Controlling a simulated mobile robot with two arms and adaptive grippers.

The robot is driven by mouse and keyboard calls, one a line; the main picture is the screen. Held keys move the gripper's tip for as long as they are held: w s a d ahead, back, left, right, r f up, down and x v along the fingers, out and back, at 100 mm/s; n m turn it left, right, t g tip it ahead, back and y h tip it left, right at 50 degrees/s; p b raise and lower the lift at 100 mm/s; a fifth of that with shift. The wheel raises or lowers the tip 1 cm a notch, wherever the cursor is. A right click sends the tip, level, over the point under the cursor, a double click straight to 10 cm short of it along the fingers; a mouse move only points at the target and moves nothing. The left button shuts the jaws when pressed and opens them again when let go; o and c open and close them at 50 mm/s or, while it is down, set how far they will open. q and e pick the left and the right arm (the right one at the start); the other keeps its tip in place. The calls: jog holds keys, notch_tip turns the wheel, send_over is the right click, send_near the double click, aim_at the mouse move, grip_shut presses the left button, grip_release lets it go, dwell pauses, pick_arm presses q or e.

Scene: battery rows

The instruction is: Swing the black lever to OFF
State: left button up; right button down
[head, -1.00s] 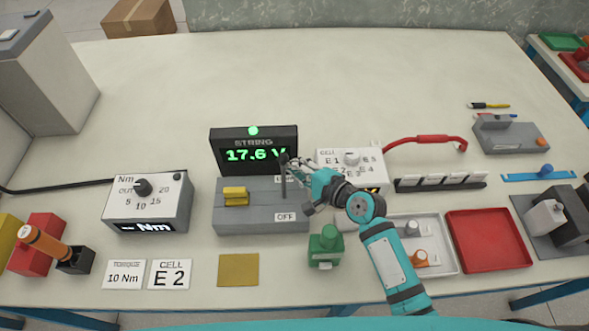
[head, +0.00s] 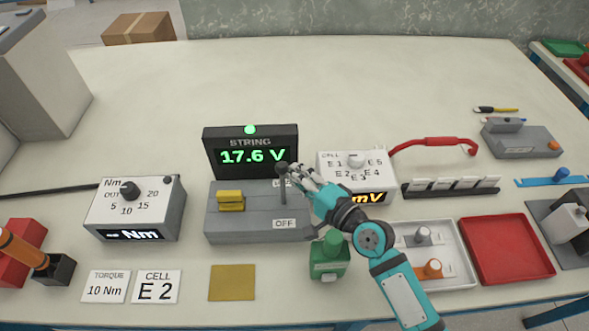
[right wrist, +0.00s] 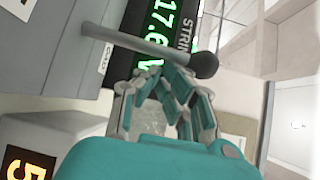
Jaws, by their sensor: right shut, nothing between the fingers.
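The black lever (head: 284,188) stands up from the grey switch box (head: 257,227), its round knob on top. The OFF label (head: 285,223) lies on the near side of its base, and another label is partly hidden behind it. My right gripper (head: 293,170) is shut and empty, its fingertips close to the right of the knob. In the right wrist view the lever (right wrist: 150,45) crosses just beyond the shut fingertips (right wrist: 158,72); whether they touch it I cannot tell. My left gripper is in no view.
The string display (head: 250,153) behind the box reads 17.6 V with a green lamp. A yellow block (head: 230,200) sits on the box's left part. The cell selector (head: 357,170) and a green object (head: 329,258) stand close to my right arm.

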notch_tip(320, 180, up, 10)
dwell(0.7)
